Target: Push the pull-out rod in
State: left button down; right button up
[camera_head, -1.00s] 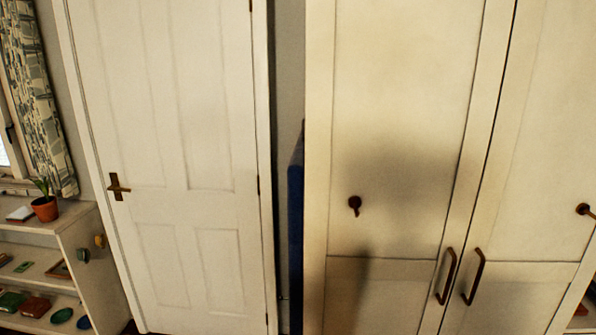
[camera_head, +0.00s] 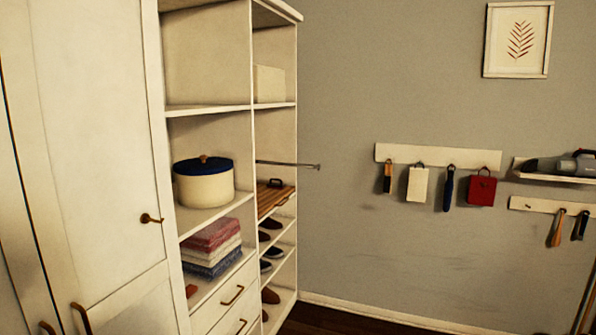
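The pull-out rod (camera_head: 288,164) is a thin dark metal rod with a small knob at its end. It sticks out to the right from the open part of the white wardrobe (camera_head: 251,60), just below a shelf in the right-hand column. The rod is extended in front of the grey wall. Neither of my grippers shows in the head view.
A white pot with a blue lid (camera_head: 204,182) and folded towels (camera_head: 212,247) sit on shelves. Shoes (camera_head: 271,252) fill lower shelves. Wall racks (camera_head: 437,157) with hanging items are at right. Dark floor (camera_head: 330,320) shows at the bottom.

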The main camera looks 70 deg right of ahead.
aim_at(318, 166)
jog(key=z, duration=2.5)
jog(key=i+l, duration=0.1)
jog(key=i, duration=0.05)
